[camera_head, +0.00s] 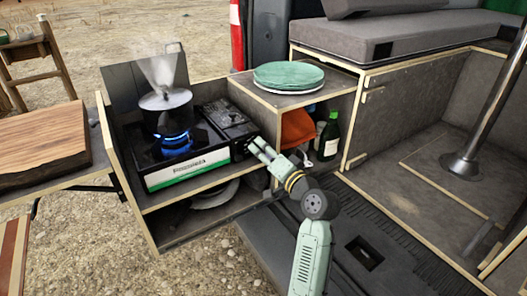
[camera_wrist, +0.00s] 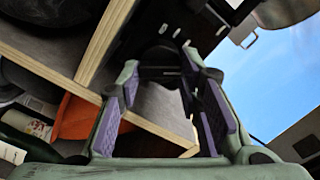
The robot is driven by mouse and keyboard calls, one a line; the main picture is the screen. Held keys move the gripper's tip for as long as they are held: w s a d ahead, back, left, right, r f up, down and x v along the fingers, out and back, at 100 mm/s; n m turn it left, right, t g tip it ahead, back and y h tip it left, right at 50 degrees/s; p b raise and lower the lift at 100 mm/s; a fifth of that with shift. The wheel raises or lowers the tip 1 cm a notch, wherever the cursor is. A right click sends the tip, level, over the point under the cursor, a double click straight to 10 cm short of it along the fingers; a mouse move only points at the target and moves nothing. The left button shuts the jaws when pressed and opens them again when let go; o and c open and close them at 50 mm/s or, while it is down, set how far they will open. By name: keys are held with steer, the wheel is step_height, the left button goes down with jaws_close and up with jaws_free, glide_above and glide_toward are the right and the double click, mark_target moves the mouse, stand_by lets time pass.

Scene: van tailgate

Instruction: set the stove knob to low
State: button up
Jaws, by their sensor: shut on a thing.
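The camp stove (camera_head: 185,172) stands in the pull-out box, with a blue flame (camera_head: 176,142) under a steaming pot (camera_head: 165,105). My gripper (camera_head: 256,148) reaches from the right to the stove's right end, where the knob sits; in the head view its fingers mostly hide the knob. In the wrist view the dark round knob (camera_wrist: 160,62) shows between the purple-padded fingers of my gripper (camera_wrist: 161,76), which are shut on it. The knob's setting marks cannot be read.
Green plates (camera_head: 288,74) lie on the shelf top right of the stove. Below are an orange cloth (camera_head: 297,128) and a green bottle (camera_head: 329,137), close beside my arm. A wooden board (camera_head: 42,145) is at left. A metal post (camera_head: 490,100) stands at right.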

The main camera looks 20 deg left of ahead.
steer(key=o, duration=0.9)
steer(key=shift+d, duration=0.1)
steer(key=v, duration=1.2)
